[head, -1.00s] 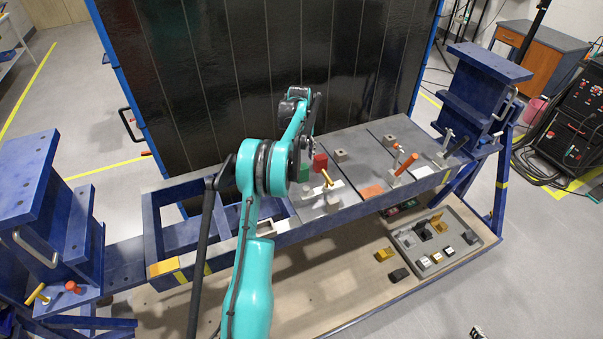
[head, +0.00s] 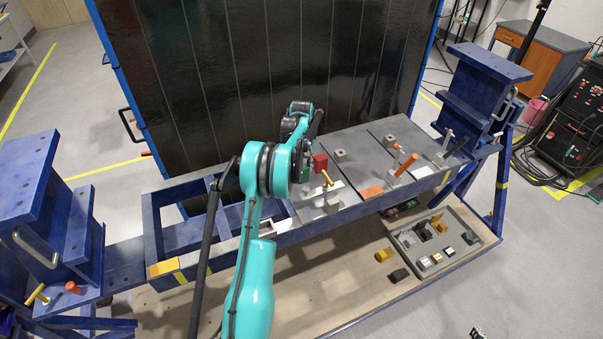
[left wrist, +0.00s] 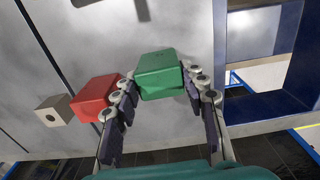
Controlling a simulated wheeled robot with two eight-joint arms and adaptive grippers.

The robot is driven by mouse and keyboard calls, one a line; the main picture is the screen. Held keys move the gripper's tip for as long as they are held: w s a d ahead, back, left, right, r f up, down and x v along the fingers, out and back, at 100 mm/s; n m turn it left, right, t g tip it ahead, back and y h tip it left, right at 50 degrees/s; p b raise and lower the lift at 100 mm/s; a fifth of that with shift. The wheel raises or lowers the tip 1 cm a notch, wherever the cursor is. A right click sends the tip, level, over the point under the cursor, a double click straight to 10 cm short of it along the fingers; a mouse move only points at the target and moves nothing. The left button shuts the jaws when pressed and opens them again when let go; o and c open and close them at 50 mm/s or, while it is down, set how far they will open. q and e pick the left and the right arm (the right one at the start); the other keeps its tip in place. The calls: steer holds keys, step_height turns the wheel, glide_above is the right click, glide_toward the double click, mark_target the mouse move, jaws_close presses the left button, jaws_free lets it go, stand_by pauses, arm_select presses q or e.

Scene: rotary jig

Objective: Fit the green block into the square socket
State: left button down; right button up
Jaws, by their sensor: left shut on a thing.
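The green block (left wrist: 160,76) sits between the fingertips of my left gripper (left wrist: 161,84) in the left wrist view. The gripper is shut on it, with a finger on each side. A grey surface lies behind the block; I cannot tell how high it is above it. I cannot clearly make out a square socket in either view. My right gripper is not in view.
A red block (head: 320,162) stands just right of my left gripper; it also shows in the left wrist view (left wrist: 95,98). A grey block with a round hole (left wrist: 53,112) is beyond it. A parts tray (head: 484,238) lies below.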

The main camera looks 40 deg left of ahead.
mark_target(302, 167)
arm_select(q)
step_height(302, 167, up, 9)
steer(key=shift+r, duration=0.2)
steer(key=s+d+b, duration=0.2)
steer(key=s+d, duration=0.6)
steer(key=s, duration=0.3)
steer(key=s+d+b, duration=0.2)
steer(key=s+d, duration=0.6)
steer(key=s, duration=0.3)
steer(key=shift+s+a+f+b, duration=0.35)
steer(key=shift+s+a+f, duration=0.3)
steer(key=shift+a+f, duration=1.15)
steer(key=shift+s+a+f+b, duration=0.3)
steer(key=shift+s+a+f, duration=0.4)
steer(key=shift+a+f, duration=1)
steer(key=shift+s+a+f+b, duration=0.35)
steer(key=shift+s+a+f, duration=0.3)
steer(key=shift+a+f, duration=1.15)
steer(key=shift+a+r, duration=0.15)
steer(key=shift+r, duration=0.05)
